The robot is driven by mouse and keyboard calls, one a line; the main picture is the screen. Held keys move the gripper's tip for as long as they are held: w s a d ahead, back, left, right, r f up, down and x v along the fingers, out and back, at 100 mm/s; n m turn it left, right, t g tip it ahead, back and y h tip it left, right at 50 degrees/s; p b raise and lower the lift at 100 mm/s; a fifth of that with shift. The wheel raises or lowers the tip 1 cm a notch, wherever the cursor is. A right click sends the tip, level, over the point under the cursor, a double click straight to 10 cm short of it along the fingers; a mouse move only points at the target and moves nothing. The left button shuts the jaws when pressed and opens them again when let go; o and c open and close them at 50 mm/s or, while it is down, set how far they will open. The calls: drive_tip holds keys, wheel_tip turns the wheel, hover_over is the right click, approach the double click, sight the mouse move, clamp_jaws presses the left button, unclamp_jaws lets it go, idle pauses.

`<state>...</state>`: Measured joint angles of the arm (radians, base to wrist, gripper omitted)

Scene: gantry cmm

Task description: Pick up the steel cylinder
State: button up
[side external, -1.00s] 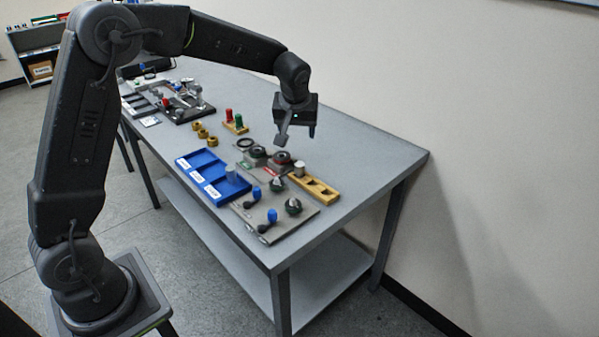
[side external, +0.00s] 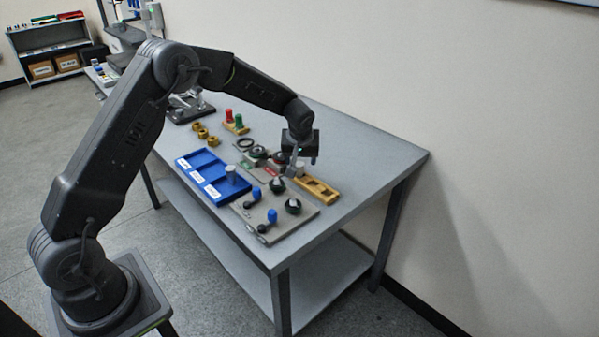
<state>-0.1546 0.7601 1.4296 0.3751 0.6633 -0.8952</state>
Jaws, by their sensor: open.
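A small grey steel cylinder (side external: 299,169) stands upright at the left end of a wooden block (side external: 322,191) that has square pockets. My gripper (side external: 302,165) is open and points down right at this cylinder. One finger shows on its left and the other on its right, behind it. I cannot tell whether the fingers touch it. A second grey cylinder (side external: 231,171) stands in the blue tray (side external: 209,190).
A grey plate (side external: 304,213) with dark round knobs and blue-topped levers lies in front of the block. Brass nuts (side external: 201,131) and a wooden stand with red and green pegs (side external: 234,128) are further back. The table (side external: 375,157) is clear to the right.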

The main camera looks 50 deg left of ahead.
sight(300, 164)
drive_tip(key=shift+s+x, duration=0.15)
drive_tip(key=shift+x, duration=0.8)
drive_tip(key=shift+s+x, duration=0.1)
drive_tip(key=shift+x, duration=0.85)
drive_tip(key=shift+c, duration=0.4)
drive_tip(key=c, duration=1)
